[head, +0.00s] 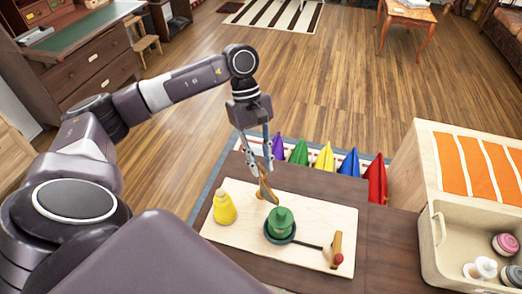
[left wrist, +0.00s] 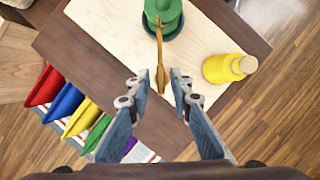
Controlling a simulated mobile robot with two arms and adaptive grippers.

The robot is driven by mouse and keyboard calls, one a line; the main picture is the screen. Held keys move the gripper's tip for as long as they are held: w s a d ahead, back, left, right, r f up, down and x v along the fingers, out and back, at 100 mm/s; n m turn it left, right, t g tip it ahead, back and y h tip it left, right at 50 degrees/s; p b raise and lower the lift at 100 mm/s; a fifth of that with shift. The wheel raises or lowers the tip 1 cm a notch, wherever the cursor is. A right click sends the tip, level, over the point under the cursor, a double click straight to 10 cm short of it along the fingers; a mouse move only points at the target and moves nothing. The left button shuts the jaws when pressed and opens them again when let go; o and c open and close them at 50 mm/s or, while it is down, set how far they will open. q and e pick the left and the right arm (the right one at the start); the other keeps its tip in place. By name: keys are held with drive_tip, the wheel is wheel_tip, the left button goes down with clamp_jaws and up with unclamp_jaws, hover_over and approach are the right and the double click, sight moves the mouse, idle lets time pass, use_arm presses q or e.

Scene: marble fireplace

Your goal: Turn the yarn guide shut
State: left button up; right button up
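The yarn guide, a thin tan-brown arm (head: 267,190), stands near the back edge of a pale wooden board (head: 318,212), beside the green spool (head: 281,219). In the left wrist view the guide (left wrist: 160,48) runs from the spool's edge back between my fingertips. My left gripper (head: 262,171) is above the board's back edge, pointing down. In the left wrist view its fingers (left wrist: 160,86) are open on either side of the guide's end, with a small gap on each side. My right gripper is not in view.
A yellow spool (head: 224,208) stands left on the board; a wooden lever with a red knob (head: 337,251) stands right. Several coloured cones (head: 325,157) line up behind the dark table (head: 385,232). A beige bin (head: 455,222) is at the right.

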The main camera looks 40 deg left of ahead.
use_arm(q)
drive_tip(key=v, duration=1.2)
drive_tip(key=shift+d, duration=0.1)
drive_tip(key=shift+c, duration=0.5)
